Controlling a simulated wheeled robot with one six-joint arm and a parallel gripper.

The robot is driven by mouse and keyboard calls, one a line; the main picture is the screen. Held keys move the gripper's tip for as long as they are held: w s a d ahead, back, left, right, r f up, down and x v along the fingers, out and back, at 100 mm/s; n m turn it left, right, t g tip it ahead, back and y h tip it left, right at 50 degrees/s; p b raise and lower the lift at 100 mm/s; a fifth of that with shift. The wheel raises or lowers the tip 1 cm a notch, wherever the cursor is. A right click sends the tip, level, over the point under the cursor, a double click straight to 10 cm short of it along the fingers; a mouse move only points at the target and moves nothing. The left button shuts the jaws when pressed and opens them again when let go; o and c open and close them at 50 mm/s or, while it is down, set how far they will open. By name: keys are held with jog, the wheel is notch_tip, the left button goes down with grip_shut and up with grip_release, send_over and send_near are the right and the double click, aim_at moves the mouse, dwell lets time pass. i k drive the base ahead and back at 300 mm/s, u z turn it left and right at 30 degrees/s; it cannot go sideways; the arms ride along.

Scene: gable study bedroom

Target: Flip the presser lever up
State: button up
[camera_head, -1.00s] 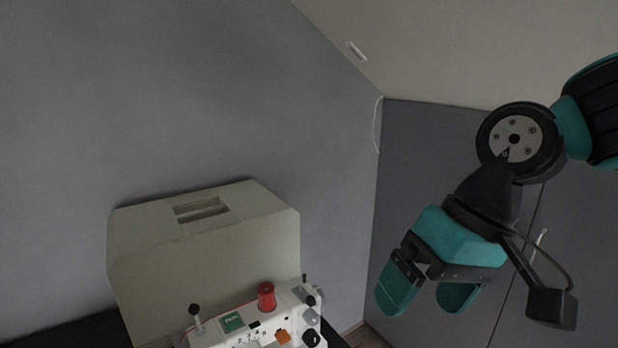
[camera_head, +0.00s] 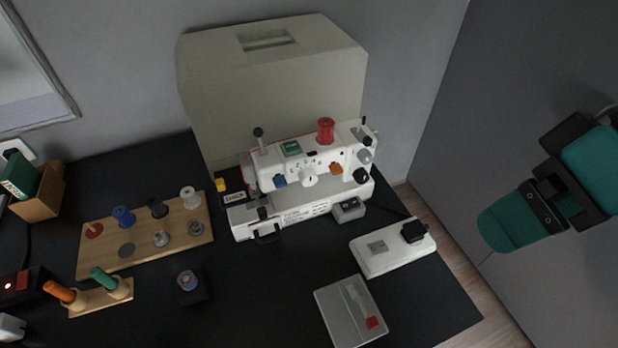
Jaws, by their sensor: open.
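A white sewing machine (camera_head: 330,190) stands on the black desk, in front of a large beige cover. A red thread spool (camera_head: 325,130) sits on its top, and blue and orange parts and a white dial show on its front. The presser lever is too small to make out for sure near the needle area at the machine's left end. My gripper (camera_head: 522,220) is at the right of the head view, well apart from the machine, in front of a dark grey panel. It is open and nothing shows in it.
A wooden board with bobbins (camera_head: 137,262) lies left of the machine. A white foot pedal (camera_head: 378,257) and a grey flat case (camera_head: 338,318) lie to the right and front. The beige cover (camera_head: 215,100) stands behind. The desk's front middle is mostly bare.

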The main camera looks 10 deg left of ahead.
aim_at(258, 131)
jog(key=u, duration=0.15)
jog(key=k, duration=0.25)
jog(key=u, duration=1.05)
jog(key=k, duration=1.1)
jog(key=u, duration=1.35)
jog(key=i, duration=0.95)
jog(key=z, duration=0.5)
jog(key=i, duration=0.7)
jog(key=z, duration=0.8)
